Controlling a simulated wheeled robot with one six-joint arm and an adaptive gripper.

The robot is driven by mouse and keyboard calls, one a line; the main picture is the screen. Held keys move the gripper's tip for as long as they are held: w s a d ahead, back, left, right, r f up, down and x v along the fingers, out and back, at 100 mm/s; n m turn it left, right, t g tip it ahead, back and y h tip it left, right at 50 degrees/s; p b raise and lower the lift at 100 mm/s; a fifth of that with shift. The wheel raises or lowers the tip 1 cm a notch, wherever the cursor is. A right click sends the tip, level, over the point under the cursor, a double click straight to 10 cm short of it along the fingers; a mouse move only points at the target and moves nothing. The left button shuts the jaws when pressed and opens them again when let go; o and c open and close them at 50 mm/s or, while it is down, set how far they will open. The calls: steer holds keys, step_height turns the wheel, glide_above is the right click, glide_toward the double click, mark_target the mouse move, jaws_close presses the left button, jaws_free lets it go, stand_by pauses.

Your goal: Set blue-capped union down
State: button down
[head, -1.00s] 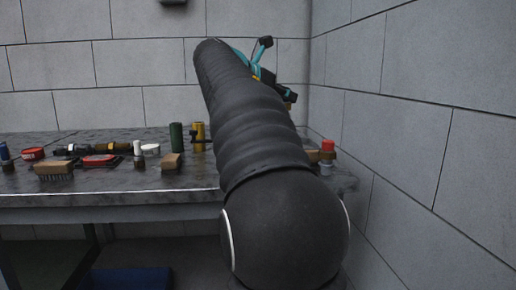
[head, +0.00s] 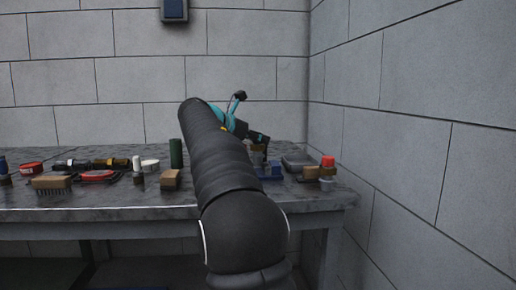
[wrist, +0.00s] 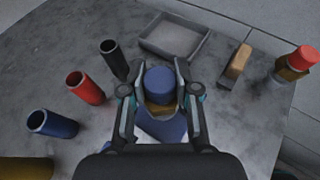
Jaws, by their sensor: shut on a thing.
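The blue-capped union (wrist: 160,84) is upright between the two fingers of my gripper (wrist: 160,92) in the wrist view, blue cap on top and a brass band below. My gripper is shut on it. A blue piece (wrist: 164,127) lies just below the union, partly hidden by the union and the gripper; it also shows on the bench in the head view (head: 270,172). I cannot tell whether the union touches it. In the head view my gripper (head: 262,146) is low over the right part of the bench, and my arm hides much of the union.
A grey tray (wrist: 174,38) lies beyond the gripper. Bare bench lies between tray and block. A wall bounds the right.

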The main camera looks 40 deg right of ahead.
steer(key=shift+f, duration=0.95)
steer(key=shift+f, duration=0.1)
steer(key=c, duration=0.9)
jaws_free()
steer(key=shift+o, duration=0.2)
steer(key=shift+a+r, duration=0.2)
steer(key=shift+a, duration=0.1)
steer(key=p+v, duration=0.1)
steer(key=v, duration=1)
steer(key=shift+a, duration=0.2)
